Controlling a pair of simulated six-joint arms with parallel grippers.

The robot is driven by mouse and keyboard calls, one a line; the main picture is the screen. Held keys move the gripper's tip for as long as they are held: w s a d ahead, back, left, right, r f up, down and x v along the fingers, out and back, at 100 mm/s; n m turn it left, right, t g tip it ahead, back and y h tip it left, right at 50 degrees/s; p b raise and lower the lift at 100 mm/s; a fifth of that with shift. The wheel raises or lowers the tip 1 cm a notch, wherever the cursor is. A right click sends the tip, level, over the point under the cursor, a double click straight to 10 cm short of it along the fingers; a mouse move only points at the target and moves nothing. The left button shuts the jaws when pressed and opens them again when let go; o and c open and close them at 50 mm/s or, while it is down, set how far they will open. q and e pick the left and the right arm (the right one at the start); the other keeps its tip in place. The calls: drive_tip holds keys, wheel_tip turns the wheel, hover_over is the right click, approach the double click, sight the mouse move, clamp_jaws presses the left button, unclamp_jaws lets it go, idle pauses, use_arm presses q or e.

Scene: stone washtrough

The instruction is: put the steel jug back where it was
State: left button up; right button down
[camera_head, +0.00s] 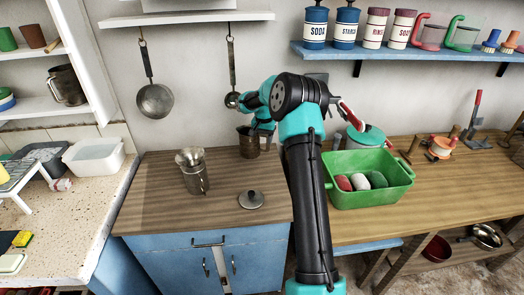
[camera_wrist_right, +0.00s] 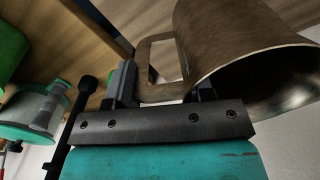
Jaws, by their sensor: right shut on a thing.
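The steel jug (camera_head: 247,146), a brownish-grey metal jug with a flared mouth and a squared handle, is at the back right of the wooden-topped blue cabinet. My right gripper (camera_head: 265,128) is shut on its handle side. In the right wrist view the jug (camera_wrist_right: 225,45) fills the upper right, with its handle at the jaws (camera_wrist_right: 158,98). It looks upright in the head view. I cannot tell whether its base touches the top. My left gripper is not in view.
A green tub (camera_head: 372,192) with coloured rolls is to the right of my arm. The cabinet's front is largely clear.

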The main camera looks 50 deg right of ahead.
drive_tip(key=shift+f, duration=0.2)
drive_tip(key=shift+f, duration=2.45)
drive_tip(key=shift+f, duration=0.15)
drive_tip(key=c, duration=0.5)
unclamp_jaws()
wheel_tip(320, 180, up, 12)
drive_tip(key=shift+r, duration=0.15)
